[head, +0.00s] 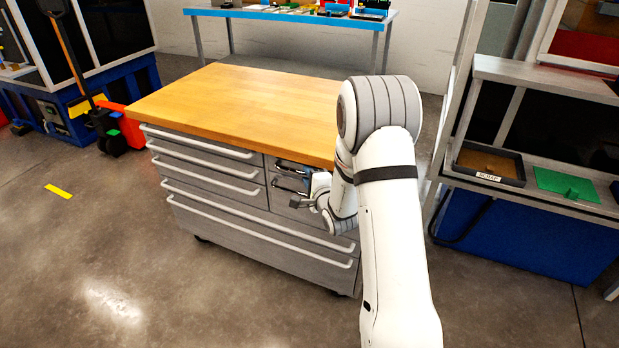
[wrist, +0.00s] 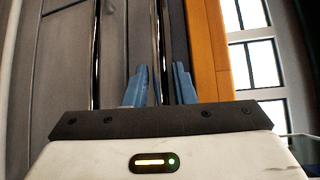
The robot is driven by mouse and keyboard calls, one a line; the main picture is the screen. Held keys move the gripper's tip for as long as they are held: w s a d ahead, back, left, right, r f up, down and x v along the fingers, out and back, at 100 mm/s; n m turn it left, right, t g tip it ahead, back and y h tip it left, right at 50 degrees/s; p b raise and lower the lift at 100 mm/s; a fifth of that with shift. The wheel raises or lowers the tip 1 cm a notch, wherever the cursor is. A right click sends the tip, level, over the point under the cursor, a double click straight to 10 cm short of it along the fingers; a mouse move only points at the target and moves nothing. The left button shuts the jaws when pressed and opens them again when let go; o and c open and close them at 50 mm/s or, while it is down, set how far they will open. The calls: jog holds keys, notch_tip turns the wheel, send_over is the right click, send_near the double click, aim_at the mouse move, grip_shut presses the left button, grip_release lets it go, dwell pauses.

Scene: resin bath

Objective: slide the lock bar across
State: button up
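The grey drawer cabinet (head: 215,205) has a wooden top, and my gripper (head: 298,203) is at its front, by the small right-hand drawers. In the wrist view, the two blue fingers of my gripper (wrist: 160,70) stand apart. A shiny upright bar (wrist: 157,40) shows between the fingers, and a second shiny bar (wrist: 97,50) lies left of them. I cannot tell whether the fingers touch the first bar. Two shiny handles (head: 293,167) show on the right-hand drawers in the head view. I cannot tell which piece is the lock bar. My arm hides the cabinet's right end.
The wooden worktop (head: 230,105) is bare. A bench with a black scrap tray (head: 490,165) and a green plate (head: 570,185) stands at the right. A blue table (head: 290,14) with small parts is at the back. A pallet jack (head: 110,125) stands at the left. The front floor is clear.

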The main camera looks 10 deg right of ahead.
jog(key=shift+c, duration=0.2)
grip_shut()
